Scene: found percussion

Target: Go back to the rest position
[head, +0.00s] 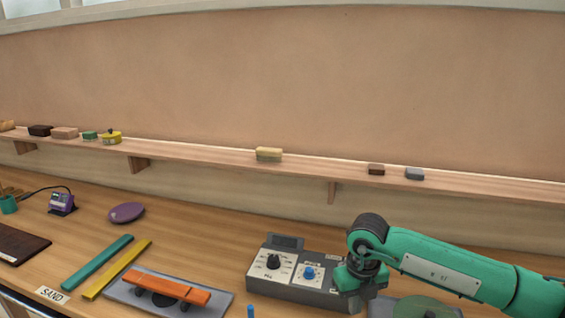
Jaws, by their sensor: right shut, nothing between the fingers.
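My right gripper (353,300) is at the lower right of the head view, at the end of the green arm that comes in from the right edge. It points down at the right end of a grey control box (283,293) and partly covers it. It looks shut with nothing held. I cannot tell whether it touches the box. My left gripper is out of view.
A green disc (425,308) lies under my arm. A wall shelf (210,153) carries small blocks.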

